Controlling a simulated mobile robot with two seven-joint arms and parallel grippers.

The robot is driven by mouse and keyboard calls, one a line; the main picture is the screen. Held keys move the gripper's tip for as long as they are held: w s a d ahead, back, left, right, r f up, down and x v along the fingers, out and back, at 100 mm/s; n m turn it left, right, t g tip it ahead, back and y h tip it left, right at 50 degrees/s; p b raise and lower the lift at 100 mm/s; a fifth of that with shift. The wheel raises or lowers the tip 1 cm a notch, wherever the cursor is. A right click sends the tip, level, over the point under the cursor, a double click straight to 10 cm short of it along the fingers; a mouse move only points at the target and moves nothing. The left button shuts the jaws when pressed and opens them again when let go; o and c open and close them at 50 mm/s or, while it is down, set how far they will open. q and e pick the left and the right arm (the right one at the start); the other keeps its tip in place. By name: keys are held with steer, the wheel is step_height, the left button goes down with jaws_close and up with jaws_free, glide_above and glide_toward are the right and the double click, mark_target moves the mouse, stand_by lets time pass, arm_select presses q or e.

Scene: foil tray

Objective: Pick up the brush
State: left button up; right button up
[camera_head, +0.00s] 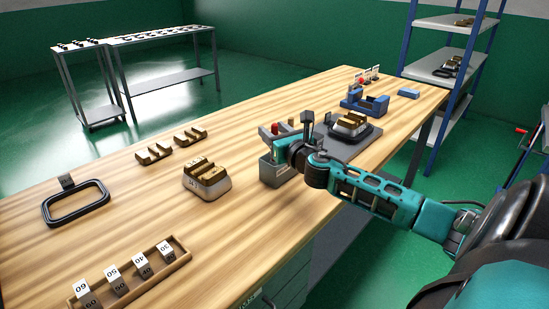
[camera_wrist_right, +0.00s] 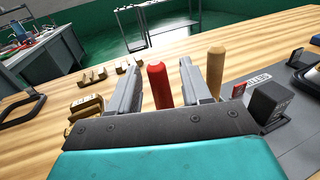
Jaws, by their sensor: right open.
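My right gripper (camera_head: 278,136) is open over a grey holder box (camera_head: 274,174) at the table's near side. In the right wrist view, a red upright handle (camera_wrist_right: 159,84) stands between the two fingers of my right gripper (camera_wrist_right: 162,72), with a gap to the right finger. A tan wooden handle (camera_wrist_right: 216,74) stands upright just outside the right finger. Both handles' lower ends are hidden by the gripper, so I cannot tell which one is the brush. My left gripper is not in view.
A grey mat with a foil tray of gold bars (camera_head: 350,124) lies right of the holder. A blue fixture (camera_head: 364,103) stands behind. Another bar tray (camera_head: 206,183), a black frame (camera_head: 76,207) and a wooden rack of numbered blocks (camera_head: 131,277) lie left, with bare wood between.

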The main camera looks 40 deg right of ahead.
steer(key=shift+c, duration=0.4)
jaws_close()
steer(key=shift+r, duration=0.15)
